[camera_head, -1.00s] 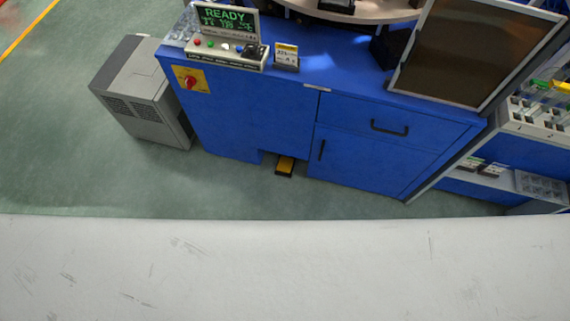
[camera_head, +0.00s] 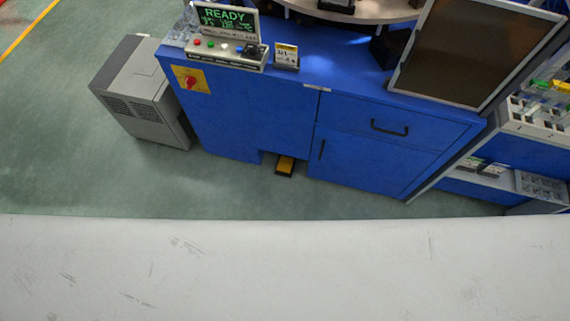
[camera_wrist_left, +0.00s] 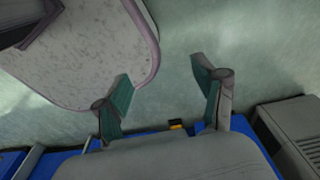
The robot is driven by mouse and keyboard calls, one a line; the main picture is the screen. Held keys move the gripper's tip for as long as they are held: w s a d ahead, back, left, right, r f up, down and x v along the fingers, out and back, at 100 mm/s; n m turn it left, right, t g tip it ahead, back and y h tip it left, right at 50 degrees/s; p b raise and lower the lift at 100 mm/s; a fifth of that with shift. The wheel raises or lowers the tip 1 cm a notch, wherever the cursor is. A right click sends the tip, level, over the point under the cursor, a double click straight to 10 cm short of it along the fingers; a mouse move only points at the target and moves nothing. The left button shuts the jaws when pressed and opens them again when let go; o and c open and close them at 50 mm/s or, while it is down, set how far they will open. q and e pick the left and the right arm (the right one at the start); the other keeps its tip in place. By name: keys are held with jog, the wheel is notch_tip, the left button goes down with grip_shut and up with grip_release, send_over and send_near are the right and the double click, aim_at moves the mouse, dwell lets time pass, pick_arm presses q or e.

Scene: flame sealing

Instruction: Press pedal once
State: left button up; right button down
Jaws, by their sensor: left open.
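The yellow pedal (camera_head: 285,165) with a dark base sits on the floor in the recess under the blue machine cabinet (camera_head: 240,115). In the left wrist view a small yellow and black piece, likely the pedal (camera_wrist_left: 177,125), shows between and below the fingers. My left gripper (camera_wrist_left: 165,92) is open and empty, with its green-padded fingers spread wide. It is apart from the pedal. Neither gripper shows in the head view, and my right gripper is not seen.
A display reading READY (camera_head: 226,20) stands above a button panel (camera_head: 218,52) on the cabinet. A red emergency knob (camera_head: 190,83) is on its front. A grey box unit (camera_head: 143,95) stands to the left, a rack (camera_head: 540,120) to the right. Green floor (camera_head: 100,185) lies clear in front.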

pick_arm(q)
jog(key=shift+a, duration=0.1)
grip_shut()
dwell(1.2)
